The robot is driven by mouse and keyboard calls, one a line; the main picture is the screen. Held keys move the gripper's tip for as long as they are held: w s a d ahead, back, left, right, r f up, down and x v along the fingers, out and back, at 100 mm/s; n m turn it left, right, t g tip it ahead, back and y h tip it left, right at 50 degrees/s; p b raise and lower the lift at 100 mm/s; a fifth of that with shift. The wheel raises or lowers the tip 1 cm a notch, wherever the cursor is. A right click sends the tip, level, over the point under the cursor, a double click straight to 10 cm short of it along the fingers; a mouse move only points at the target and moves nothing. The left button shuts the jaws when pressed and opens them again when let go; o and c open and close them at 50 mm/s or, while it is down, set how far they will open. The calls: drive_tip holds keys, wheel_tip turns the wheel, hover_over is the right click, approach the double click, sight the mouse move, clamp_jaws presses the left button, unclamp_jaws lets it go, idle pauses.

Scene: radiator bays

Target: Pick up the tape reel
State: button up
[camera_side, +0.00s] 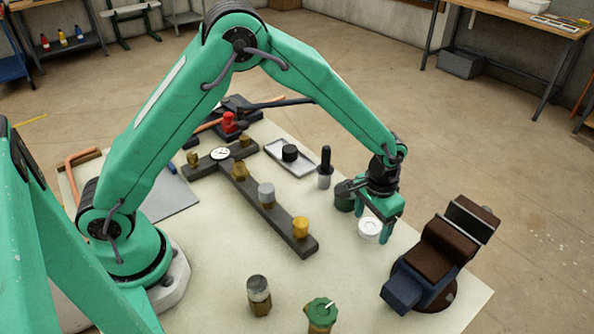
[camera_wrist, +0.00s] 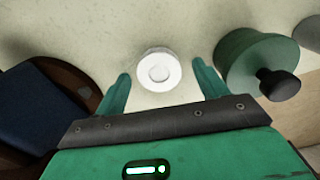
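The tape reel (camera_side: 369,229) is a small white round reel lying flat on the pale tabletop, toward the right side in the side view. It also shows in the wrist view (camera_wrist: 159,69), near the middle, slightly beyond the line of the fingertips. My gripper (camera_side: 384,213) is just above and beside the reel, pointing down. In the wrist view my two green fingers (camera_wrist: 161,74) are spread wide, one on each side of the reel, with nothing between them held. The reel looks apart from both fingers.
A dark green pot with a black knob (camera_wrist: 252,62) stands close to one finger. A vise with brown jaws and blue body (camera_side: 432,260) stands on the other side. A dark bar with brass fittings (camera_side: 270,208) lies to the left. Table is clear in front of the reel.

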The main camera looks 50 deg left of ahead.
sight(372, 225)
drive_tip(key=c, duration=0.8)
drive_tip(key=shift+r, duration=0.1)
drive_tip(key=shift+r, duration=0.45)
wheel_tip(372, 225, up, 3)
drive_tip(key=shift+r, duration=0.15)
drive_tip(key=s+d+r, duration=0.2)
drive_tip(key=s, duration=0.1)
drive_tip(key=s+d+r, duration=0.2)
drive_tip(key=s, duration=0.1)
drive_tip(key=s+d+r, duration=0.2)
drive_tip(key=s+d, duration=0.1)
drive_tip(key=shift+s+r, duration=0.15)
drive_tip(key=shift+r, duration=0.2)
drive_tip(key=w+a+r+n, duration=0.2)
drive_tip(key=a+n, duration=0.3)
drive_tip(key=a, duration=1.3)
drive_tip(key=s+a+n, duration=0.1)
drive_tip(key=s+a, duration=0.1)
drive_tip(key=a, duration=0.2)
drive_tip(key=s+a+n, duration=0.1)
drive_tip(key=s+a, duration=0.1)
drive_tip(key=a, duration=0.3)
drive_tip(key=s+a+n, duration=0.2)
drive_tip(key=a, duration=0.3)
drive_tip(key=shift+s+a+r, duration=0.1)
drive_tip(key=shift+s+r, duration=0.15)
drive_tip(key=shift+s, duration=0.05)
